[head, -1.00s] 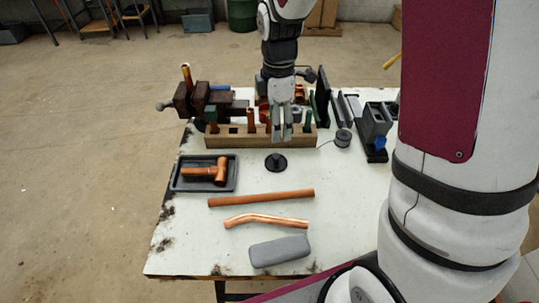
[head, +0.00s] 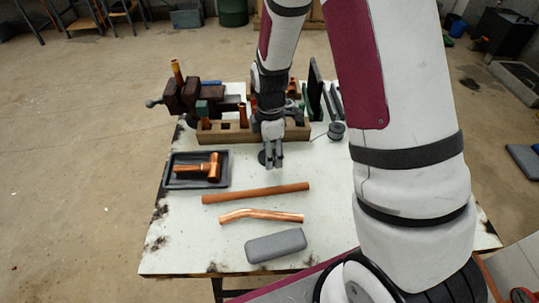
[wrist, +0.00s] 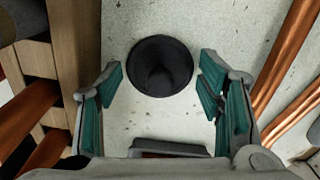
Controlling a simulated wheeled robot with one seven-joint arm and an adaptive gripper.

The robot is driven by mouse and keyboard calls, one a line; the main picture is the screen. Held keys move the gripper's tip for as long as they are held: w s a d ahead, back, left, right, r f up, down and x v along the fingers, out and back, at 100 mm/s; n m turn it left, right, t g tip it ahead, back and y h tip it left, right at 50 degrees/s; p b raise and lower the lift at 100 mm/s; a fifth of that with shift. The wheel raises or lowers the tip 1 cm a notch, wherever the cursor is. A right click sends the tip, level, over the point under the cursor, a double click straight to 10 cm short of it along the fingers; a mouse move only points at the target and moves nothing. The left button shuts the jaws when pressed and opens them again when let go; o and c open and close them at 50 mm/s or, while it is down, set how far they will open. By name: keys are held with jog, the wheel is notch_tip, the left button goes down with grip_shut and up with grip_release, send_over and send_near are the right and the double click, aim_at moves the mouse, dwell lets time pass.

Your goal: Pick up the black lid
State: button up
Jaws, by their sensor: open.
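The black lid (wrist: 160,66) is a round dark disc with a knob, lying on the white tabletop. In the wrist view it sits just beyond my fingertips, about centred between them. In the head view only an edge of the lid (head: 262,157) shows, since my gripper covers most of it.
A wooden rack (head: 215,134) with copper pieces stands close behind my gripper. A dark tray (head: 180,183) holds a copper fitting on the left. A straight copper pipe (head: 255,193), a bent pipe (head: 262,215) and a grey case (head: 276,246) lie in front. A spool (head: 336,131) stands to the right.

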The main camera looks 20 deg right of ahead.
jog(key=shift+f, duration=0.1)
jog(key=c, duration=0.5)
